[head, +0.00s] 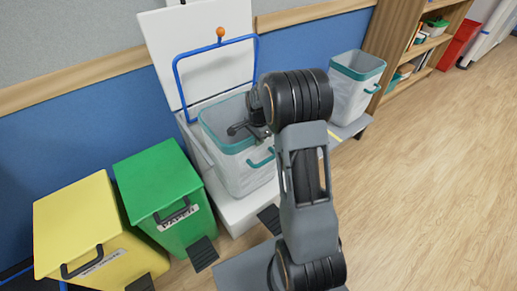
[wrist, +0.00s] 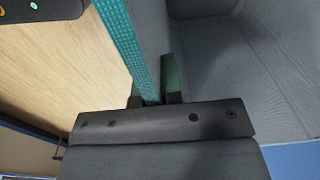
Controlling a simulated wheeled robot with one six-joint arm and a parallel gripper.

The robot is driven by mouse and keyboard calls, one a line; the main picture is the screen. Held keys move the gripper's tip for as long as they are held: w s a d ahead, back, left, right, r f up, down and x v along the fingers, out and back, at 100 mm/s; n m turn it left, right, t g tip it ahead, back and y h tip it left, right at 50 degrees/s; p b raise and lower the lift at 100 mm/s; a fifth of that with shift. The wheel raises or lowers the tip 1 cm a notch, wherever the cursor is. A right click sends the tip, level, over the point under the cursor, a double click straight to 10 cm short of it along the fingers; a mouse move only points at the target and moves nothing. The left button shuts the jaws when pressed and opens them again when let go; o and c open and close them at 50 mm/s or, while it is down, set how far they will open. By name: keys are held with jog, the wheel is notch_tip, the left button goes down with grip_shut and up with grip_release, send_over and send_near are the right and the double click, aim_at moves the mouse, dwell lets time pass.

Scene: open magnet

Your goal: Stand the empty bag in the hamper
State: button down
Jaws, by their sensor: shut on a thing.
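A pale bag with a teal rim (head: 238,165) and a teal side handle is upright at the white hamper (head: 240,212), whose lid (head: 195,45) is raised. The bag's inside looks grey and bare. My gripper (head: 250,130) is at the bag's rim, partly hidden by my wrist. In the wrist view my gripper (wrist: 155,100) is shut on the teal rim band (wrist: 125,35), with the grey inside of the bag on the right. The bag overlaps the hamper's front; I cannot tell whether its bottom rests inside or hangs above.
A green bin (head: 160,180) and a yellow bin (head: 80,225) are at left. A second teal-rimmed bag (head: 352,95) stands on a grey ledge at right. The wooden floor (head: 440,170) is clear at right.

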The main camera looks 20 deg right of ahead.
jog(key=shift+d+f+b, duration=0.1)
jog(key=shift+f+b, duration=0.35)
jog(key=shift+f, duration=1.7)
jog(key=c, duration=1.3)
grip_release()
jog(key=shift+o, duration=0.2)
notch_tip(320, 180, up, 11)
jog(key=p, duration=0.2)
jog(key=shift+r+p, duration=0.2)
jog(key=shift+p, duration=0.2)
jog(key=shift+s+r, duration=0.15)
jog(key=shift+r, duration=0.25)
jog(key=s+a+r+n+t, duration=0.1)
jog(key=s+a+r+n, duration=0.1)
jog(key=s+n, duration=0.3)
jog(key=s+a+r+n+t, duration=0.1)
jog(key=s+a+r+n, duration=0.2)
jog(key=s, duration=0.5)
jog(key=s+a+r+n+t, duration=0.1)
jog(key=s+a+r+n, duration=0.1)
jog(key=s+a+n, duration=0.3)
jog(key=s+n, duration=0.2)
jog(key=shift+s+r+n, duration=0.15)
jog(key=shift+r+n, duration=0.15)
jog(key=shift+n, duration=0.1)
jog(key=shift+d+r, duration=0.1)
